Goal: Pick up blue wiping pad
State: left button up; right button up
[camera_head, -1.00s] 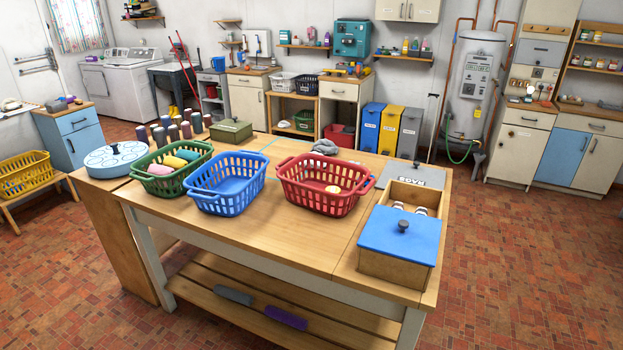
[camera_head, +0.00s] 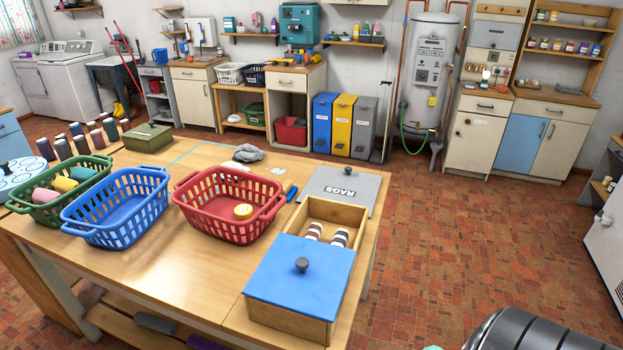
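No pad is plainly bright blue. A slate-grey flat pad (camera_head: 155,322) lies on the slatted lower shelf under the table, and part of a purple pad (camera_head: 205,342) lies to its right at the bottom edge. A teal-blue roll (camera_head: 82,174) lies in the green basket (camera_head: 44,213) beside a yellow and a pink roll. I cannot tell which of these is the blue wiping pad. Neither of my grippers is in view.
A blue basket (camera_head: 120,233), a red basket (camera_head: 233,228) with a yellow round thing inside, and a wooden box (camera_head: 290,327) with a partly open blue lid stand on the table (camera_head: 190,275). A dark ridged rounded thing (camera_head: 545,330) is at bottom right.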

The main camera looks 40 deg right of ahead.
aim_at(289, 191)
jog(key=l, duration=0.9)
jog(key=i+l, duration=0.15)
jog(key=l, duration=1.7)
jog(key=i, duration=0.05)
